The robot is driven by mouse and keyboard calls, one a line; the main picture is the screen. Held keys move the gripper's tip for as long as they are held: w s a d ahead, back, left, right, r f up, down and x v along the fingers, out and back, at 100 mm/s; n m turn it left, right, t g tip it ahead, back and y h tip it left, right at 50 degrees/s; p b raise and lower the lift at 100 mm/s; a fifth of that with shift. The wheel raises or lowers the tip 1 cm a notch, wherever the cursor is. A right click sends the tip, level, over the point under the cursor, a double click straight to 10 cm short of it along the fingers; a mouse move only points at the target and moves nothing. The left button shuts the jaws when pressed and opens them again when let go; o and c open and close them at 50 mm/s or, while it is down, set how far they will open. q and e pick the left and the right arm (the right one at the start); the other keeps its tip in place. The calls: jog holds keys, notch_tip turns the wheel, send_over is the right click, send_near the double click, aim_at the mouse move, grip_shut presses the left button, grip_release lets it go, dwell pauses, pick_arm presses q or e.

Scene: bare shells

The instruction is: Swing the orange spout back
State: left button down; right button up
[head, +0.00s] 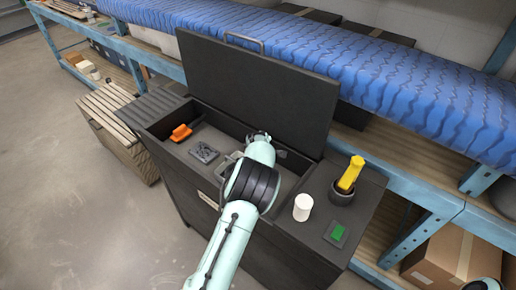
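An orange piece (181,132), which looks like the spout, sits at the left end of the recess in a dark cabinet (185,185) whose lid (255,85) stands open. My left arm comes up from the bottom middle and reaches over the cabinet. Its far end is over the middle of the recess, to the right of the orange piece and apart from it. My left gripper's fingers are hidden or too unclear to make out. Of my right arm only a small piece shows at the bottom right corner; its gripper is out of view.
A grey patterned block (205,152) lies in the recess. On the right top stand a white cylinder (303,207), a yellow handle (350,174) in a dark cup and a green pad (337,232). Behind is a shelf with a blue roll (400,85). A slatted crate (120,130) stands left.

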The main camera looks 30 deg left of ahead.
pick_arm(q)
jog(key=shift+w, duration=0.1)
dwell(0.3)
jog(key=c, duration=1.1)
grip_release()
jog(key=shift+d+r, duration=0.1)
jog(key=v, duration=1.3)
jog(key=shift+b, duration=0.4)
jog(key=shift+d, duration=0.1)
